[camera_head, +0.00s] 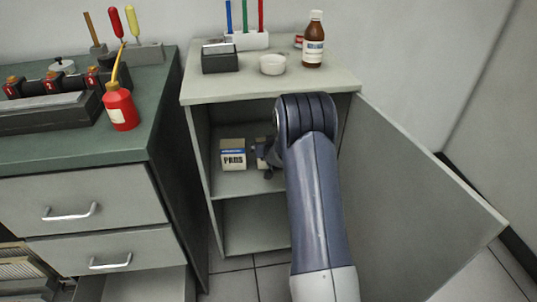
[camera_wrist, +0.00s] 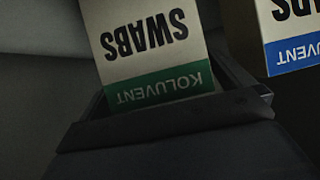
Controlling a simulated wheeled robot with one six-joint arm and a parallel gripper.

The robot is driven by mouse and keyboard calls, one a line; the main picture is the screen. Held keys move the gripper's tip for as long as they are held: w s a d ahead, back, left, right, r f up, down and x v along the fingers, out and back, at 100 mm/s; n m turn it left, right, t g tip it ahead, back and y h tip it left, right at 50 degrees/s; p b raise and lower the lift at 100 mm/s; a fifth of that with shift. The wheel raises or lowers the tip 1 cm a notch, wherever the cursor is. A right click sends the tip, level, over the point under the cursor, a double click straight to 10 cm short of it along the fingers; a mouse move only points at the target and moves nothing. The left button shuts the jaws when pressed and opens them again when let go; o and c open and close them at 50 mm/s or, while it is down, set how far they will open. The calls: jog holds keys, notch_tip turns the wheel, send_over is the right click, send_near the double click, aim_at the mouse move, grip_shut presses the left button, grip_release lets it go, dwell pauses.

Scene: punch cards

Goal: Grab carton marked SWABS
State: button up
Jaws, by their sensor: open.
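The SWABS carton (camera_wrist: 150,75) is pale with a green KOLUVENT band and appears upside down in the wrist view. In the head view a small pale part of a carton (camera_head: 262,148), likely the same one, shows on the cabinet's upper shelf, mostly hidden by my gripper and arm. My gripper (camera_head: 268,160) is inside the cabinet in front of it. In the wrist view my gripper (camera_wrist: 180,105) is open, with dark jaws at both sides of the carton's banded end. I cannot tell whether either jaw touches it.
The PADS carton (camera_head: 233,155), with a blue band (camera_wrist: 292,52), stands close beside it. The cabinet's open door (camera_head: 415,190) is right of my arm. The cabinet top (camera_head: 340,82) holds a brown bottle (camera_head: 313,45) and a white bowl (camera_head: 272,64). A drawer unit (camera_head: 80,200) stands left.

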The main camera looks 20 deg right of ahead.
jog(key=shift+c, duration=0.4)
jog(key=c, duration=0.9)
